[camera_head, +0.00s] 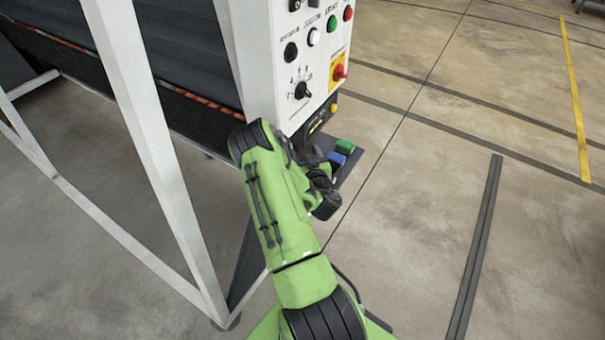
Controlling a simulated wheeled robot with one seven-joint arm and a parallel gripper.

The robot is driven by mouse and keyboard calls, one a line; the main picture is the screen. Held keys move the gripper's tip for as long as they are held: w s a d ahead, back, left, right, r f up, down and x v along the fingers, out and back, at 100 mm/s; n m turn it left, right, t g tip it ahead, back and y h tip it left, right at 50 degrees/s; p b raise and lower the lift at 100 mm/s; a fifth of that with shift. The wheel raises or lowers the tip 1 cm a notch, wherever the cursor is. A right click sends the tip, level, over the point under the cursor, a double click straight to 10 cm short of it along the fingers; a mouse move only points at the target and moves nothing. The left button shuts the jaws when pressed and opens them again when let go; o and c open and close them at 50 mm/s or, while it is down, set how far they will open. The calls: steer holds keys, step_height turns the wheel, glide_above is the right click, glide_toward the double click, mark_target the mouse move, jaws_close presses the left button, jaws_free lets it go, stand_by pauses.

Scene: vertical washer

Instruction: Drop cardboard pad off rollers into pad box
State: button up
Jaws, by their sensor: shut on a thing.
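My gripper (318,165) is a small dark shape at the end of my green arm, beside the lower end of the white control panel. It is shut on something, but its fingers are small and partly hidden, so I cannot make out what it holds. A blue block (338,158) and a green block (345,146) show just past it, over a dark ledge (359,160). I cannot tell whether the gripper touches the blue block. I cannot identify the cardboard pad or the pad box. An orange-brown strip (205,102) runs along the washer's lower edge; rollers are not clear.
The white control panel (325,60) has several knobs and buttons, with a red knob (340,72) on yellow. A white frame post (150,140) stands left of my arm. A dark floor strip (478,245) lies to the right. Concrete floor (430,190) around it is clear.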

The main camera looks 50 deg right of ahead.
step_height(320, 180, down, 6)
steer(key=b, duration=0.6)
steer(key=shift+s+f, duration=0.1)
steer(key=shift+f, duration=0.05)
steer(key=o, duration=1.1)
steer(key=v, duration=0.7)
steer(key=shift+s+a+b, duration=0.15)
steer(key=shift+s+b, duration=0.05)
steer(key=shift+b, duration=0.2)
